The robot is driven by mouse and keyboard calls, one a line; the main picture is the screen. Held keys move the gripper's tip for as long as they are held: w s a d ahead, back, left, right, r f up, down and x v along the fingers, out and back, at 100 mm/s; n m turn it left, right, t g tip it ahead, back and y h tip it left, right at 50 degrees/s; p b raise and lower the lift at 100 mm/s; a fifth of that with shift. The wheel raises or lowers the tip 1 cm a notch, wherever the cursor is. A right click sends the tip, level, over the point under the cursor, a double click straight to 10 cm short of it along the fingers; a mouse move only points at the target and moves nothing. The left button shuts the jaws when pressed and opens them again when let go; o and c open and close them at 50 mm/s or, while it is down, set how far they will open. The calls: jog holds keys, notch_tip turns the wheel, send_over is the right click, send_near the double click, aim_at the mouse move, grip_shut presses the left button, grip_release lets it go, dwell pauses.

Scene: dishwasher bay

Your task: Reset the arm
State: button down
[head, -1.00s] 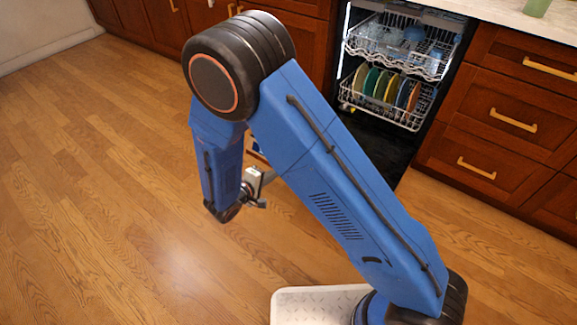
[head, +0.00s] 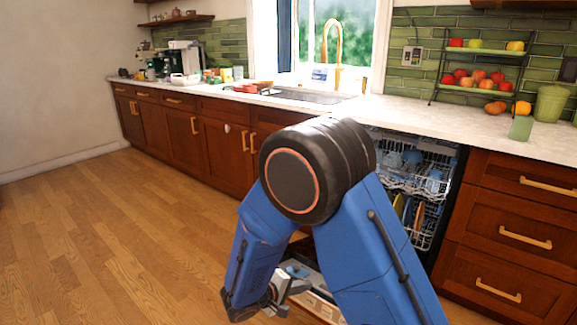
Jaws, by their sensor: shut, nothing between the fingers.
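My blue arm (head: 365,250) fills the lower middle of the head view, bent at a large black elbow joint (head: 305,175). The forearm hangs down to the left of the elbow. My gripper (head: 284,287) shows only in part as grey pieces beside the wrist, low in the view. It is shut with nothing in it. The arm hides some of what lies behind it.
The dishwasher (head: 425,190) stands open at the right, with dishes in its racks, partly behind my arm. Drawers (head: 510,230) are to its right. A counter (head: 420,112) with a sink (head: 300,95) runs along the back. The wooden floor (head: 110,230) at left is clear.

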jog(key=s+d+r+m+g+y, duration=0.1)
jog(key=s+d+r+m+g, duration=0.15)
jog(key=d+r, duration=0.35)
jog(key=s+d+r+m+g+y, duration=0.1)
jog(key=s+d+r+g, duration=0.1)
jog(key=s+d+r, duration=0.35)
jog(key=s+d+r+m+g+y, duration=0.15)
jog(key=d+r, duration=0.25)
jog(key=d, duration=0.4)
jog(key=s+d+r+m+t+y, duration=0.1)
jog(key=s+r+y, duration=0.1)
jog(key=s, duration=0.4)
jog(key=s+d+r+m+t+y, duration=0.1)
jog(key=s+d+r+y, duration=0.1)
jog(key=s+r, duration=0.2)
jog(key=s+d+r+m+y, duration=0.1)
jog(key=s+r+y, duration=0.1)
jog(key=s, duration=0.6)
jog(key=shift+d+r+t, duration=0.3)
jog(key=shift+r+t, duration=0.1)
jog(key=shift+r, duration=0.3)
